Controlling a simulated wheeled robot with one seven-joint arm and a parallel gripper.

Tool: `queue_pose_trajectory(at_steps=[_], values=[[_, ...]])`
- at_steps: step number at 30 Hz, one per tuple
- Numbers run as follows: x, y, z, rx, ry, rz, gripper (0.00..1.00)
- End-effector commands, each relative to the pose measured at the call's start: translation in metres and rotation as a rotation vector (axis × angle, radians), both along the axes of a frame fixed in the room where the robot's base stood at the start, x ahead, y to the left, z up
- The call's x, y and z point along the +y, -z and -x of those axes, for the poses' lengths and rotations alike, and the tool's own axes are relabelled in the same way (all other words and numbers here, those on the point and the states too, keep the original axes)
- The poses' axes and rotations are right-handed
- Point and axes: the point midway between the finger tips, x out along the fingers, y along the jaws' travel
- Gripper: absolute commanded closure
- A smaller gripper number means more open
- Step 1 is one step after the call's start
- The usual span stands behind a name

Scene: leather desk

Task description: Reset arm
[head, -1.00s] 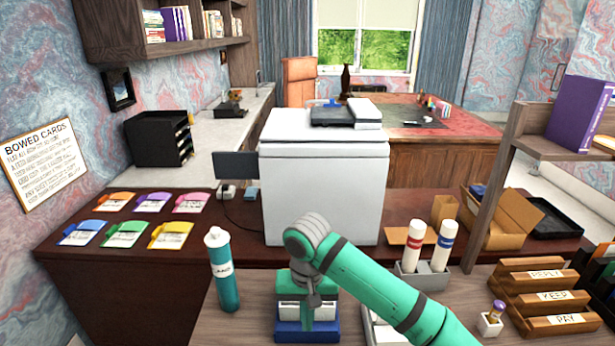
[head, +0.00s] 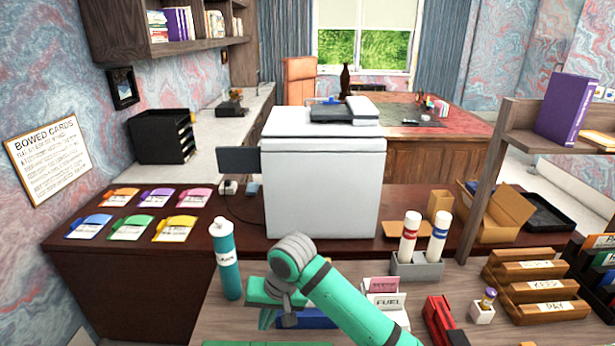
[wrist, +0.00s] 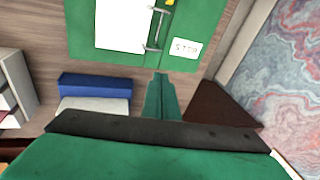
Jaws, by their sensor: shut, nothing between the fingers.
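My gripper (wrist: 160,98) shows in the wrist view as two green fingers pressed together, shut and empty. They point at the lower edge of a green board (wrist: 190,22) with a white sheet, a metal clip and a small label on it. I cannot tell whether the fingertips touch the board. In the head view my green arm reaches in from the lower right and bends down at the front of the desk, beside a blue tray (head: 318,321). The fingertips are not clear there.
A teal bottle (head: 228,260) stands left of my arm. Card holders (head: 384,299), a red holder (head: 438,318) and a grey stand with two tubes (head: 417,266) are to the right. A white printer (head: 322,190) stands behind. Coloured folders (head: 130,228) lie on the left.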

Motion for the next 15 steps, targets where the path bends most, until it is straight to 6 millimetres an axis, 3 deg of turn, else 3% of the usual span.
queue_pose_trajectory(at_steps=[9,15], values=[[0.107,-0.001,0.000,-0.155,-0.047,-0.356,1.00],[0.152,-0.011,0.000,-0.271,-0.013,-0.570,1.00]])
